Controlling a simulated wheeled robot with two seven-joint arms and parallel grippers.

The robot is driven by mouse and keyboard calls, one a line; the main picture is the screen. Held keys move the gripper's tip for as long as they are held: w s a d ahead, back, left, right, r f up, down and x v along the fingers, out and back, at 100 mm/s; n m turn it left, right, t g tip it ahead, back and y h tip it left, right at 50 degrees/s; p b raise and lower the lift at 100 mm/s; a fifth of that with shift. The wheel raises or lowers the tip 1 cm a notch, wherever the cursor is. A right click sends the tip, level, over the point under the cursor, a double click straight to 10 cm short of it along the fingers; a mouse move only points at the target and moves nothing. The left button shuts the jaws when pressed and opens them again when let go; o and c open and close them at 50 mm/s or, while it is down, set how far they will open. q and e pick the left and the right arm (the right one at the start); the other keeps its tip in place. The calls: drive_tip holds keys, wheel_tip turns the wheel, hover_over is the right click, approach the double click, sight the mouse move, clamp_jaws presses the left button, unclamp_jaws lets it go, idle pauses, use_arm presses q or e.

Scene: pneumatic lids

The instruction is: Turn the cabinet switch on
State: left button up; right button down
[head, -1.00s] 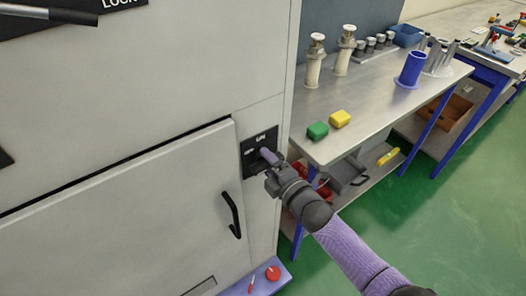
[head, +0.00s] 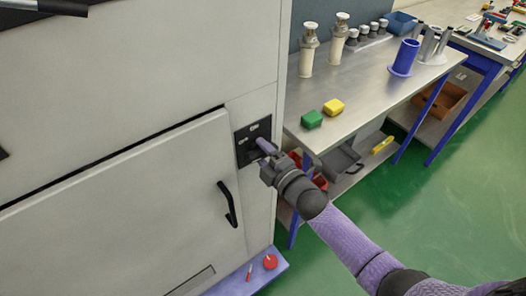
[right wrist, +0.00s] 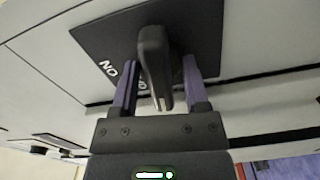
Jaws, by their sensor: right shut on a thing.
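The cabinet switch has a black square plate (head: 242,155) with small white lettering, on the narrow strip right of the cabinet door. My right gripper (head: 264,150) is at the plate and shut on the switch handle. In the right wrist view the black handle (right wrist: 154,55) stands out from the plate (right wrist: 210,30) between my two purple fingers (right wrist: 160,85). White letters show on the plate beside the left finger; a second label is mostly hidden behind the handle. My left gripper is not in view.
The pale cabinet door (head: 130,205) has a black curved handle (head: 229,204). Green floor (head: 400,215) lies open at lower right.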

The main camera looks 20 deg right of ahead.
drive_tip(key=m, duration=0.2)
drive_tip(key=shift+m, duration=0.4)
drive_tip(key=m, duration=0.2)
drive_tip(key=shift+m+p, duration=0.4)
drive_tip(key=m, duration=0.8)
drive_tip(key=shift+p, duration=0.3)
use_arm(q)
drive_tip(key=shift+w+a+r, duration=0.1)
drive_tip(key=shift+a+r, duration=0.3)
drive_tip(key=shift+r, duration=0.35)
use_arm(e)
drive_tip(key=shift+m, duration=1.4)
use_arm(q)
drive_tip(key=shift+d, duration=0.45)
